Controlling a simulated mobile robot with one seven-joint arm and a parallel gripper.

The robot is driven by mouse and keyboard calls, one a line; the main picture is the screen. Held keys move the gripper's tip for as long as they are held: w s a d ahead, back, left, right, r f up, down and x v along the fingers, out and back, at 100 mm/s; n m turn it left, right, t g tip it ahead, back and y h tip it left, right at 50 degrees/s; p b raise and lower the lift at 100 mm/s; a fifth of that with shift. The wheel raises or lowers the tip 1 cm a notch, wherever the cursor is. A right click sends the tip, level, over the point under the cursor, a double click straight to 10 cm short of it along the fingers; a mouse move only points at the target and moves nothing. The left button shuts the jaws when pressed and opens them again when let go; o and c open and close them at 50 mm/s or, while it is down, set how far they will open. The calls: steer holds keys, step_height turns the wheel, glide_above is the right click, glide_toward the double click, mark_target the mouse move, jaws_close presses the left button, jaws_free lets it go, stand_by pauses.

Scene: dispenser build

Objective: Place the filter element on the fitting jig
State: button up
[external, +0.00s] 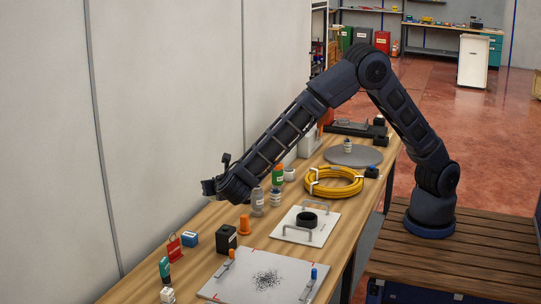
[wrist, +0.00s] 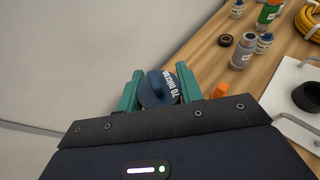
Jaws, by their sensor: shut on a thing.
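My gripper (wrist: 160,82) is shut on a dark blue round piece with white lettering that reads like "70 micron", which I take as the filter element (wrist: 153,91). It sits between the teal fingers, above the table's wall side. In the external view my gripper (external: 212,187) is at the far left end of the arm; the held piece cannot be made out there. A white plate (external: 325,231) with two handles and a black ring (external: 307,219) on it, perhaps the fitting jig, lies on the table to the right of my gripper. It is partly in the wrist view (wrist: 284,95).
Bottles (external: 257,203), an orange piece (external: 244,224) and a black box (external: 226,238) stand between my gripper and the white plate. A yellow hose coil (external: 333,194) lies behind the plate. A grey board with dark specks (external: 240,285) lies in front.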

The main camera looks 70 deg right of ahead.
steer(key=s+a+n+y, duration=0.1)
steer(key=s+a, duration=1.6)
steer(key=s, duration=0.1)
steer(key=shift+t, duration=0.3)
step_height(320, 180, down, 20)
steer(key=shift+w+a+r, duration=0.1)
steer(key=shift+w+r, duration=0.05)
steer(key=shift+r, duration=0.1)
steer(key=shift+f, duration=0.2)
steer(key=o, duration=1)
steer(key=shift+r, duration=0.1)
steer(key=shift+r, duration=0.15)
steer(key=v, duration=1.2)
